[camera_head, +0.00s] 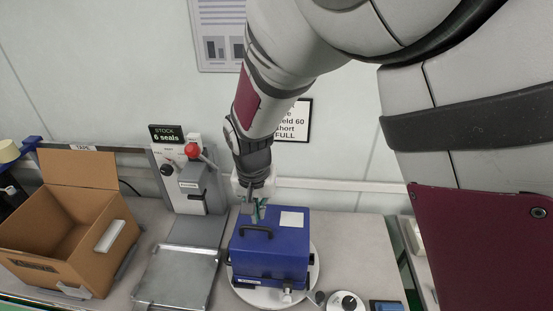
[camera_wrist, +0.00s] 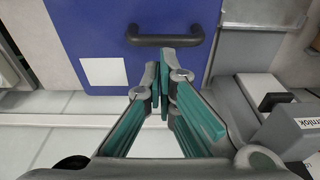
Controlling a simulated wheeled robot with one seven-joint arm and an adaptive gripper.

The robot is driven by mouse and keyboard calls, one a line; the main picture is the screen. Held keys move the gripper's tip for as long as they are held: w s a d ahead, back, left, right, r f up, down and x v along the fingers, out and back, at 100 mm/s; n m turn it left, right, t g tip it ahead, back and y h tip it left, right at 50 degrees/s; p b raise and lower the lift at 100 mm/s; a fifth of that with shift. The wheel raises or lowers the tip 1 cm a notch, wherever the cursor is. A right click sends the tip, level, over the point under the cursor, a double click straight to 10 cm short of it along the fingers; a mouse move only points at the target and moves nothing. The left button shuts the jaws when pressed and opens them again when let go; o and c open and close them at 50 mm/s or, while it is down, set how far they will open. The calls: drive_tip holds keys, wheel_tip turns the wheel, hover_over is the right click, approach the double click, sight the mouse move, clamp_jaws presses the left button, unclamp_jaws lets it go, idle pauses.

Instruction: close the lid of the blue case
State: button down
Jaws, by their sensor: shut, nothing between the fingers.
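The blue case (camera_head: 285,262) sits on a round white plate (camera_head: 250,296) on the bench. Its lid (camera_head: 278,236) lies down over the body, with a black handle and a white label on top. I cannot tell whether it is fully latched. A latch or knob shows at the front. My gripper (camera_head: 257,213) is over the rear part of the lid and points down; its fingers are shut and empty. In the wrist view, the gripper (camera_wrist: 163,78) is in front of the blue lid (camera_wrist: 105,25), near the handle (camera_wrist: 165,40); contact cannot be told.
An open cardboard box (camera_head: 35,238) stands at the left. A grey press with a red knob (camera_head: 193,150) and a metal tray (camera_head: 176,277) are left of the case. A white dial (camera_head: 346,302) and a small dark device (camera_head: 386,307) are at the front right.

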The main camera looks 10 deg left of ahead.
idle(0.3)
drive_tip(key=shift+s+f+p, duration=0.7)
drive_tip(key=shift+s+f, duration=0.05)
drive_tip(key=shift+s, duration=0.35)
drive_tip(key=shift+w+d, duration=0.1)
